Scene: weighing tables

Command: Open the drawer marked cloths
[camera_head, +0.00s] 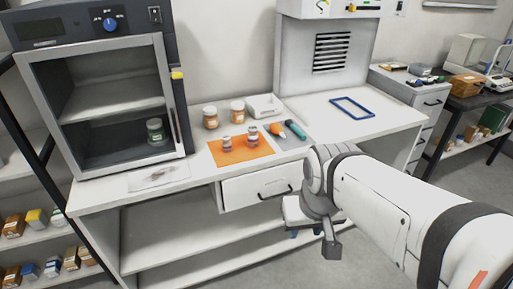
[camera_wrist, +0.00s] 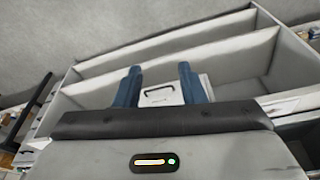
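A white drawer (camera_head: 240,190) with a dark bar handle (camera_head: 275,193) sits under the worktop of the white bench and looks shut. No marking on it is readable. More drawers show in a white cabinet (camera_head: 430,103) at the right; their labels are not readable either. My gripper (camera_wrist: 160,86) has two blue fingers, apart and with nothing between them. In the wrist view, a white front with a dark handle (camera_wrist: 158,94) shows beyond the fingers, clear of them. In the head view, my gripper hangs right of the bench drawer, partly hidden by my arm.
On the bench (camera_head: 375,122) are an orange mat (camera_head: 240,154) with small jars, a blue frame (camera_head: 352,107) and an open-fronted oven (camera_head: 105,100) holding a jar. A lower shelf (camera_head: 215,245) is mostly empty. The floor in front is clear.

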